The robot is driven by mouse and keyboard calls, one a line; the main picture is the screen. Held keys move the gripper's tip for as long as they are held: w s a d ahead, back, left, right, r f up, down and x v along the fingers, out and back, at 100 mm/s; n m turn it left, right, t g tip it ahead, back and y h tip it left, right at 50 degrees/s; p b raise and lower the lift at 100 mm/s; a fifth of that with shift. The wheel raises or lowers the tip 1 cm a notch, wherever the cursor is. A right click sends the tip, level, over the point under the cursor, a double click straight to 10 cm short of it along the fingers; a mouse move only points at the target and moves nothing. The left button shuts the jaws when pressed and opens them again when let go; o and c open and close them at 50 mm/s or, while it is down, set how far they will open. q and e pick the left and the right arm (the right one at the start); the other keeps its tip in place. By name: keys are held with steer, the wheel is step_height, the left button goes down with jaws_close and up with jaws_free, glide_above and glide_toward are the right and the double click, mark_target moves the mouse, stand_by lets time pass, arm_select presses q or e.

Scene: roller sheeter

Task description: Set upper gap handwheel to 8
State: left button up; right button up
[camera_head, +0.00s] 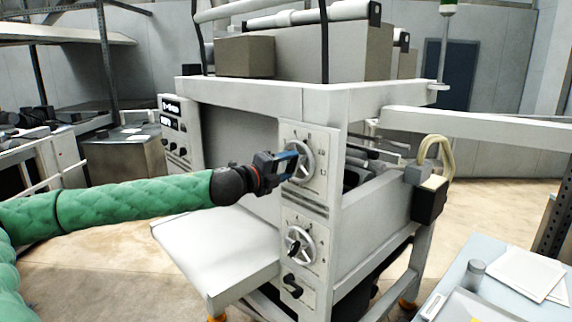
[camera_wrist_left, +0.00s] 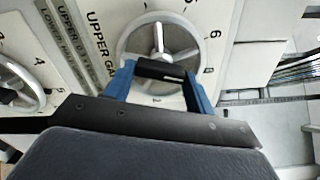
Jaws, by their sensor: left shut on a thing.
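The upper gap handwheel (camera_head: 309,163) is a silver spoked wheel on the white front panel of the roller sheeter. It also shows at the top of the left wrist view (camera_wrist_left: 160,38), beside an "UPPER GAP" label, with a dial of numbers around it. My left gripper (camera_head: 288,166) reaches it from the left. Its blue fingers (camera_wrist_left: 160,76) are shut on the wheel's dark handle at the near rim. The fingers hide part of the wheel and dial, and I cannot tell which number the wheel is set to. My right gripper is not in view.
A second, lower handwheel (camera_head: 300,246) sits below on the same panel, with a dark knob (camera_head: 291,287) under it. A white shelf (camera_head: 215,250) juts out at the left below my arm. A pale table (camera_head: 450,290) with papers stands at the lower right.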

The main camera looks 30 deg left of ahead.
arm_select(q)
steer(key=shift+f, duration=0.1)
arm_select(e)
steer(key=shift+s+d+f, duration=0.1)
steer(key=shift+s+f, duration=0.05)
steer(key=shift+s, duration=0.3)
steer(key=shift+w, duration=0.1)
arm_select(q)
steer(key=o, duration=1)
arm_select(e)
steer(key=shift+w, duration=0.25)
arm_select(q)
steer(key=shift+s, duration=0.1)
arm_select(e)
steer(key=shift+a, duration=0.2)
